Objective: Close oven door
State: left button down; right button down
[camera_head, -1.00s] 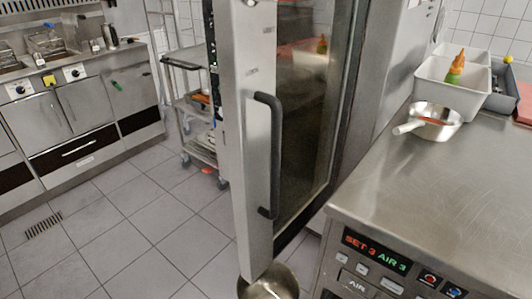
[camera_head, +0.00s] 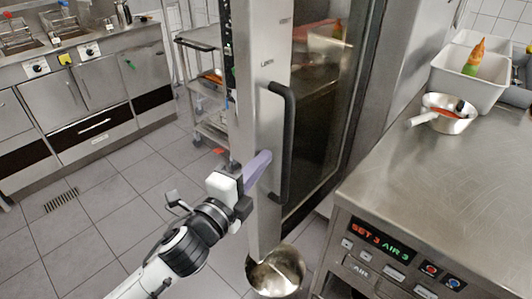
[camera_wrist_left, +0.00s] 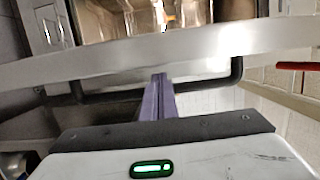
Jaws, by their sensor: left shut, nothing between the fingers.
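The oven door (camera_head: 262,120) stands ajar in the middle of the head view, its tall steel edge facing me. A dark vertical bar handle (camera_head: 289,140) is fixed to its face. My left gripper (camera_head: 262,160) is at the door's lower half, its purple fingers shut and empty, near the door edge and left of the handle. In the left wrist view the shut fingers (camera_wrist_left: 159,98) point at the door edge (camera_wrist_left: 200,48), with the dark handle (camera_wrist_left: 215,85) passing near the fingertips. I cannot tell whether they touch the door. My right gripper is not in view.
A steel counter (camera_head: 440,180) with a control panel stands at the right, holding a pan (camera_head: 448,118) and a white bin (camera_head: 455,85). A metal bowl (camera_head: 275,275) is below the door. A trolley (camera_head: 208,110) stands behind. Floor at left is clear.

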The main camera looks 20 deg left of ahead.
pick_arm(q)
jog(key=shift+w+d, duration=0.15)
jog(key=shift+w, duration=1.05)
